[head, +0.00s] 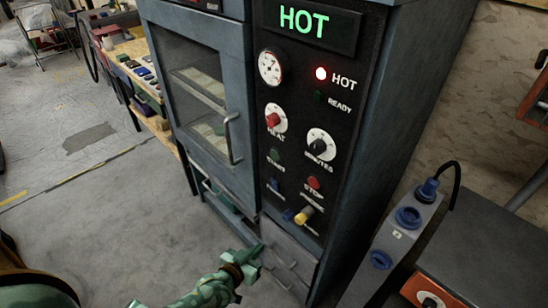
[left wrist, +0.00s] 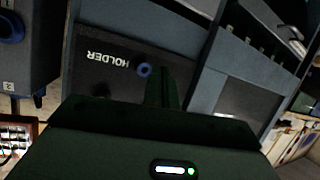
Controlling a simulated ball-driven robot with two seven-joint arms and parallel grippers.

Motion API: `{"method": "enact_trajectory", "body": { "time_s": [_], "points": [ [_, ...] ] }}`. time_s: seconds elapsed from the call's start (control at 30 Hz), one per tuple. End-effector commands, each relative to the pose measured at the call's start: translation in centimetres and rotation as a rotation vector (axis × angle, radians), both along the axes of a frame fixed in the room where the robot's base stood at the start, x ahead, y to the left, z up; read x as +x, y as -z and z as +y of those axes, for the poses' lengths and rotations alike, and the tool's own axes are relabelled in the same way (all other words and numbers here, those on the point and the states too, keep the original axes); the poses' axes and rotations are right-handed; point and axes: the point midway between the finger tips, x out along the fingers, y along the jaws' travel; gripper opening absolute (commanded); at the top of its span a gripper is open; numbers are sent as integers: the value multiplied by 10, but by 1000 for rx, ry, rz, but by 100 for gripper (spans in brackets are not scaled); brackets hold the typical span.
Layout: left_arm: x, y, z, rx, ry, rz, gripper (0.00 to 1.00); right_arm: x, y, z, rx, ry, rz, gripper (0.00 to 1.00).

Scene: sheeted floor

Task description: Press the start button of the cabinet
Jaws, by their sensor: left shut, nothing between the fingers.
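The cabinet (head: 345,200) is a tall grey-blue oven-like unit with a black control panel. Its display (head: 303,22) reads HOT in green, and a red lamp (head: 321,73) beside HOT is lit. A green button (head: 275,156) sits low on the left of the panel; its label is too small to read surely, perhaps START. A red STOP button (head: 314,183) is to its lower right. My left gripper (head: 256,254) is shut and empty, low in front of the cabinet, below the buttons. In the left wrist view its fingers (left wrist: 166,88) show beside the HOLDER label (left wrist: 108,60).
A blue button (head: 273,185), a blue holder ring (head: 288,214) and a yellow probe plug (head: 304,216) sit close together. The glass door (head: 198,90) has a handle. A grey post with blue sockets (head: 408,217) stands right. Floor (head: 110,215) at left is clear.

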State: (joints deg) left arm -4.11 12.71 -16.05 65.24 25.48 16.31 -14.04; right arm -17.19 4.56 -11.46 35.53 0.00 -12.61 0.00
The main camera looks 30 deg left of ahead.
Motion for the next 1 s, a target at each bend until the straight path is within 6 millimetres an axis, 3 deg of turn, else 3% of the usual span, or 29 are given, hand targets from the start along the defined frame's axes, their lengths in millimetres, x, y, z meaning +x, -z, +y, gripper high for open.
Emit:
{"method": "enact_trajectory", "body": {
  "time_s": [0.1, 0.23, 0.4, 0.5, 0.7, 1.0],
  "points": [
    [32, -49, 2, -66, -49, -167, 0, -1, 4, 0, 0, 0, 2, 0],
    [56, -108, 9, -149, -124, -355, 0, -2, 7, 0, 0, 0, 3, 0],
    [67, -177, 26, -259, -261, -570, 0, -2, 8, 0, 0, 0, 4, 0],
    [65, -205, 40, -313, -356, -658, 0, -2, 8, 0, 0, 0, 4, 0],
    [55, -218, 64, -321, -502, -728, 0, -2, 8, 0, 0, 0, 4, 0],
    [55, -219, 65, -296, -507, -729, 0, -2, 8, 0, 0, 0, 4, 0]
  ]
}}
